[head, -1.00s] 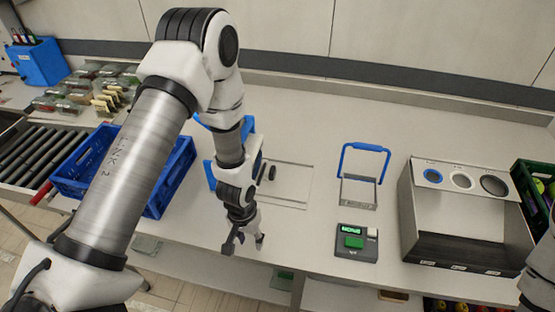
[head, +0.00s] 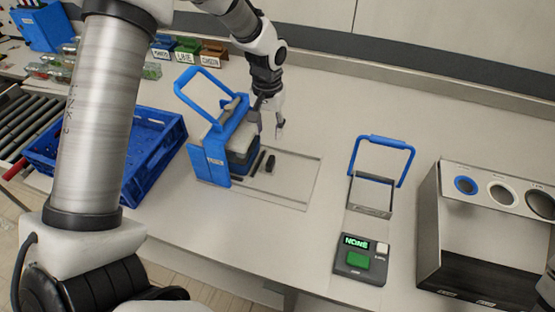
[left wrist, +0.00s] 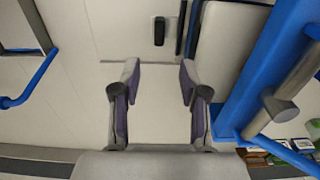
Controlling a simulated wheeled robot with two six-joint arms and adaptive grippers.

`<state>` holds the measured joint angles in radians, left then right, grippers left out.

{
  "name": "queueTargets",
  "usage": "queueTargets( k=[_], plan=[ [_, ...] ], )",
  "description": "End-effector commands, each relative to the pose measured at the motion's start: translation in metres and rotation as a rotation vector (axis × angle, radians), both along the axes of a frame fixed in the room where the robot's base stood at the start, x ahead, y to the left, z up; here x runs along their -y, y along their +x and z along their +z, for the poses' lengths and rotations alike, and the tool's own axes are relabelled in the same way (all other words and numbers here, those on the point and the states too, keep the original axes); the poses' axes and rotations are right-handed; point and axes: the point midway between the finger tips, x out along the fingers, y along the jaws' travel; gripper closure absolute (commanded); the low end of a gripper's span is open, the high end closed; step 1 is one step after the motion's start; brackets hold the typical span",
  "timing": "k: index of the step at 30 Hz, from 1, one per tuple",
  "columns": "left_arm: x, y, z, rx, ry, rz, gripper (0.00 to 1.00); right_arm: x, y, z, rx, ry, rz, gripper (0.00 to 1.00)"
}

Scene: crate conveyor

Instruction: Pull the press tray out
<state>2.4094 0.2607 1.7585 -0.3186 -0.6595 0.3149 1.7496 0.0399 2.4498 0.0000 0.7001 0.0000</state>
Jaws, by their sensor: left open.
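A blue press (head: 209,150) with a raised blue lever stands left of the middle of the table; its frame fills the right of the left wrist view (left wrist: 258,70). At its right side are a dark narrow edge, seemingly the tray front (head: 257,163), and a small black knob (head: 270,163); the knob also shows in the left wrist view (left wrist: 159,30). The tray's body is hidden in the press. My left gripper (head: 271,122) is open and empty, above and behind the knob, beside the press. The knob is ahead of the gap between its fingers (left wrist: 159,82), apart from them. My right gripper is out of view.
A flat outlined plate (head: 300,180) lies right of the press. A blue crate (head: 150,135) is at left. A blue-handled stand (head: 371,195), a device reading NONE (head: 360,260) and a box with round holes (head: 500,175) are at right.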

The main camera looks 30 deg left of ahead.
Motion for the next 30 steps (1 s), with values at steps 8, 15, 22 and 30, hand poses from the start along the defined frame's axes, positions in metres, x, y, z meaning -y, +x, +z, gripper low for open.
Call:
queueTargets(
  k=[8,15,22,30],
  plan=[
    [0.000,-0.001,-0.028,-0.004,0.000,0.000,0.56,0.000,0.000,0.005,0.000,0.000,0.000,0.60],
    [0.000,-0.001,-0.085,-0.004,0.001,0.000,0.56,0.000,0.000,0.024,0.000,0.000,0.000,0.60],
    [0.000,-0.001,-0.121,-0.001,0.001,-0.002,0.56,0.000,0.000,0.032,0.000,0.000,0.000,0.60],
    [0.000,0.000,-0.125,0.001,0.000,-0.001,0.56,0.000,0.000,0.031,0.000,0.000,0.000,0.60]
  ],
)
